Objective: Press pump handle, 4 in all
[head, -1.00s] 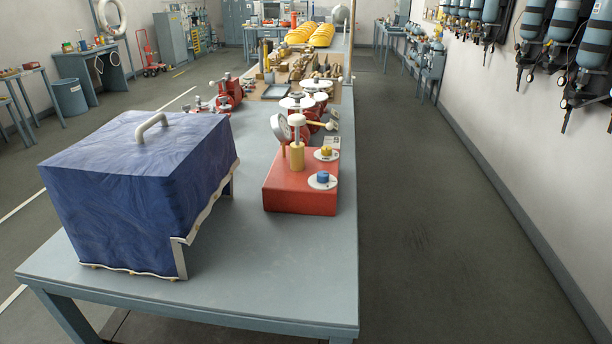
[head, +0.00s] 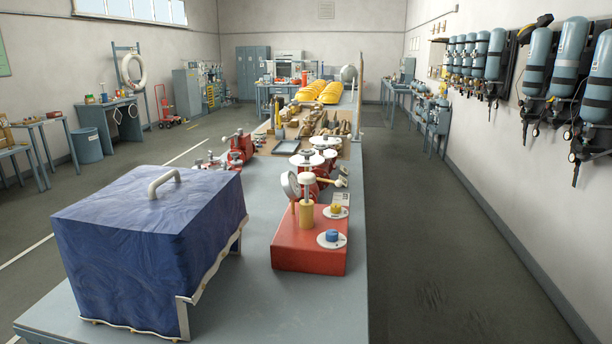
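A red pump unit (head: 300,250) stands on the grey-blue table, right of the blue cover. A pump handle with a white round top (head: 306,182) rises upright from a brass-coloured cylinder (head: 306,214) on it. A round gauge (head: 290,186) stands beside the handle. A yellow knob (head: 336,209) and a blue knob (head: 332,236) sit on white discs at its right side. Neither of my grippers shows in the head view.
A large blue covered box with a grey handle (head: 163,181) fills the table's near left. Several red valve fittings (head: 240,147) and yellow items (head: 318,91) lie farther back. Breathing cylinders (head: 541,60) hang on the right wall. The floor right of the table (head: 450,270) is clear.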

